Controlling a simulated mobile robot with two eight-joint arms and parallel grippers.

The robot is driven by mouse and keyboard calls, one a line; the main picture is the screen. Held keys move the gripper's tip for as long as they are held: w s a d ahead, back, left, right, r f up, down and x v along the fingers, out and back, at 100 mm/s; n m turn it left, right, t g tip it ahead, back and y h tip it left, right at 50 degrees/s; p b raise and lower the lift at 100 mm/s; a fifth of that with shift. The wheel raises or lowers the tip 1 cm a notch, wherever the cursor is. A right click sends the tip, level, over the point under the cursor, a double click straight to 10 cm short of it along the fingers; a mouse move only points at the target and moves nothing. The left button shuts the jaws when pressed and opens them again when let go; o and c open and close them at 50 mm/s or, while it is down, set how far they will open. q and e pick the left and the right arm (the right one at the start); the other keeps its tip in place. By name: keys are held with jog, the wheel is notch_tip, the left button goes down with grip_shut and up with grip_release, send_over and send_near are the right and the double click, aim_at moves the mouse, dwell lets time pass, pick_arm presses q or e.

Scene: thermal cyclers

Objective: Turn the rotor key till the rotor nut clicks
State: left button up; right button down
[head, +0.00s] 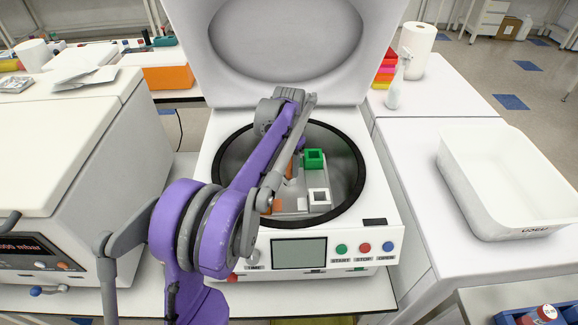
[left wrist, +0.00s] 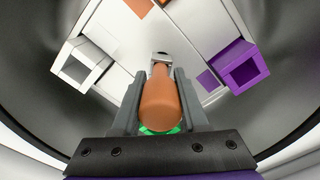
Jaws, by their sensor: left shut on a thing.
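The rotor key, with an orange-brown handle (left wrist: 160,98) and a grey metal end (left wrist: 161,60), is held between the two grey fingers of my left gripper (left wrist: 160,88). My left gripper is shut on the handle, over the middle of the rotor (left wrist: 122,52). The rotor sits in the round bowl of the open centrifuge (head: 218,222). It carries a green bucket (head: 314,158), a white bucket (head: 318,197) and a purple bucket (left wrist: 240,68). The rotor nut is hidden under the key. In the head view my arm covers most of the gripper. My right gripper is out of view.
The raised lid (head: 285,45) stands behind the bowl, and the black rim (head: 362,165) surrounds my gripper. A bulky device (head: 60,150) stands at left. A white tub (head: 500,185), spray bottle (head: 399,82) and paper roll (head: 417,48) stand at right.

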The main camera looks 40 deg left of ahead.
pick_arm(q)
grip_shut()
jog(key=shift+m, duration=1.1)
jog(key=shift+m+p, duration=0.45)
jog(key=shift+m, duration=0.75)
